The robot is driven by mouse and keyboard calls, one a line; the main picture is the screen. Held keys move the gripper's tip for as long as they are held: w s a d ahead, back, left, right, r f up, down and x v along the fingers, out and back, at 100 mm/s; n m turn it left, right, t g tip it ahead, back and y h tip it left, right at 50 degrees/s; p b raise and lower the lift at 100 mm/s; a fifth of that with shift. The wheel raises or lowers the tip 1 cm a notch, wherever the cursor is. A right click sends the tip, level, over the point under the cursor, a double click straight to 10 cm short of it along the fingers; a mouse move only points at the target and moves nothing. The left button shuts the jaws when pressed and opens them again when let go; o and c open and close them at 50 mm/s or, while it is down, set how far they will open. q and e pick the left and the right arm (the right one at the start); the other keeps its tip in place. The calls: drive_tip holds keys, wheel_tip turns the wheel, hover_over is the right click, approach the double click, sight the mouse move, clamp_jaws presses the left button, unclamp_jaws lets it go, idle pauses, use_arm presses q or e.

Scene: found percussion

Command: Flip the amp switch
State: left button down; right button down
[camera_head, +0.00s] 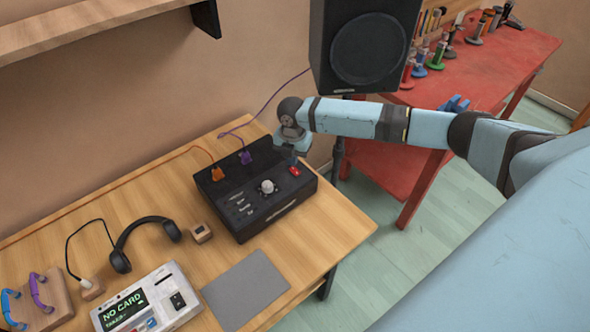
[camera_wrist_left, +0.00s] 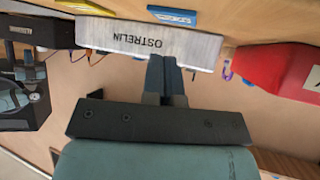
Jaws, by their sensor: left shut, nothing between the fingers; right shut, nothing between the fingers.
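The amp (camera_head: 262,222) is a black box on the wooden table. It has a round grey knob (camera_head: 268,187), small pale controls and orange and purple plugs along its back edge. A small red switch (camera_head: 294,171) sits at its right back corner. My right gripper (camera_head: 293,161) is shut and empty, pointing down just above or at the red switch; I cannot tell if it touches. The switch's position is too small to tell. My left gripper (camera_wrist_left: 166,82) shows only in the left wrist view, shut and empty, away from the switch.
Headphones (camera_head: 143,240), a card reader (camera_head: 147,300) showing "NO CARD" and a grey mat (camera_head: 245,288) lie on the table (camera_head: 318,232). A black speaker (camera_head: 365,48) stands behind my right arm. In the left wrist view, a grey box (camera_wrist_left: 148,42) reads "OSTRELIN".

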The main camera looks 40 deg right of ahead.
use_arm(q)
drive_tip(key=shift+f, duration=0.15)
idle(0.3)
drive_tip(key=shift+f, duration=0.1)
use_arm(e)
drive_tip(key=shift+f, duration=0.7)
